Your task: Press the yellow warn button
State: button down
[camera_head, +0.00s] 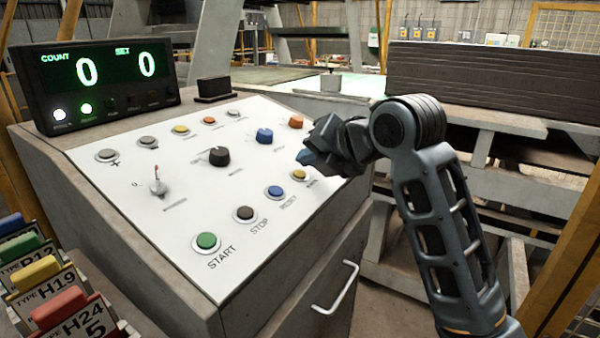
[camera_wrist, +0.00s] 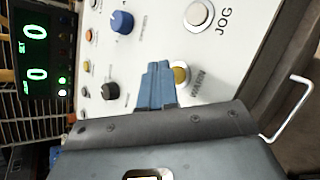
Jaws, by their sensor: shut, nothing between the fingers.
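The yellow warn button (camera_head: 300,174) sits in the front row of the white sloping panel, right of the blue button (camera_head: 274,191). My gripper (camera_head: 304,157) is shut and empty. In the head view its tips are just above the yellow button, and in the wrist view the blue-grey fingers (camera_wrist: 156,66) lie beside it. I cannot tell whether they touch the panel.
A second yellow button (camera_head: 180,129) is in the back row. A blue knob (camera_head: 264,136), a black knob (camera_head: 219,156) and a toggle lever (camera_head: 157,184) rise from the panel. A grey JOG button (camera_wrist: 198,14) is near the yellow one. A counter display (camera_head: 100,80) stands behind left.

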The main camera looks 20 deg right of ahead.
jog(key=shift+f, duration=0.15)
dwell(0.5)
jog(key=shift+w+f+b, duration=0.1)
jog(key=shift+f+b, duration=0.2)
jog(key=shift+b, duration=0.1)
jog(key=shift+a+f+b, duration=0.15)
jog(key=shift+f+b, duration=0.15)
jog(key=shift+f, duration=0.05)
dwell(0.6)
jog(key=shift+r, duration=0.1)
jog(key=shift+r+p, duration=0.5)
jog(key=shift+r, duration=0.2)
jog(key=r+p, duration=0.1)
jog(key=s+r+p, duration=0.1)
jog(key=r, duration=0.1)
jog(key=d+r+p, duration=0.1)
jog(key=shift+s+r, duration=0.15)
jog(key=shift+r, duration=0.25)
jog(key=shift+s, duration=0.1)
dwell(0.8)
